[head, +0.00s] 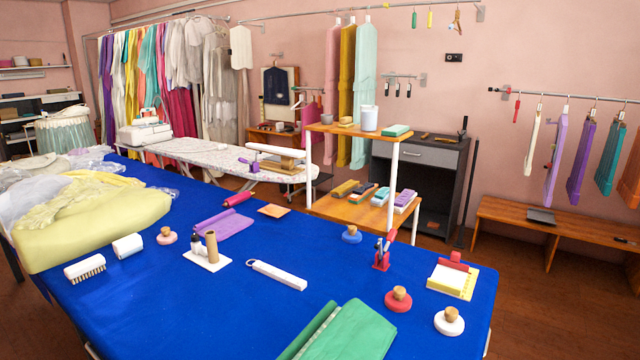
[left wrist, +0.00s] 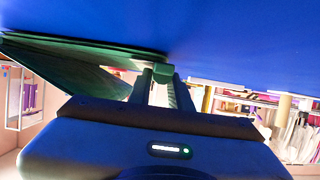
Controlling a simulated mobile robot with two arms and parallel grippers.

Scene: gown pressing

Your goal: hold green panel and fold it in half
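The green panel (head: 350,335) lies on the blue table at the bottom edge of the head view. It shows a wide face and a narrower strip along its left side, and its near end is cut off. In the left wrist view the panel (left wrist: 75,62) appears as dark green layers running toward my left gripper (left wrist: 163,76). Its two fingers are close together with a piece of green between their tips, so it looks shut on the panel's edge. Neither gripper shows in the head view; my right gripper is not in view.
The blue table (head: 190,317) is clear left of the panel. A white strap-like bar (head: 277,275), a red-based knob (head: 398,299), a white-based knob (head: 449,321) and a yellow-and-white block (head: 452,281) stand beyond or right of it. A brush (head: 85,268) lies far left.

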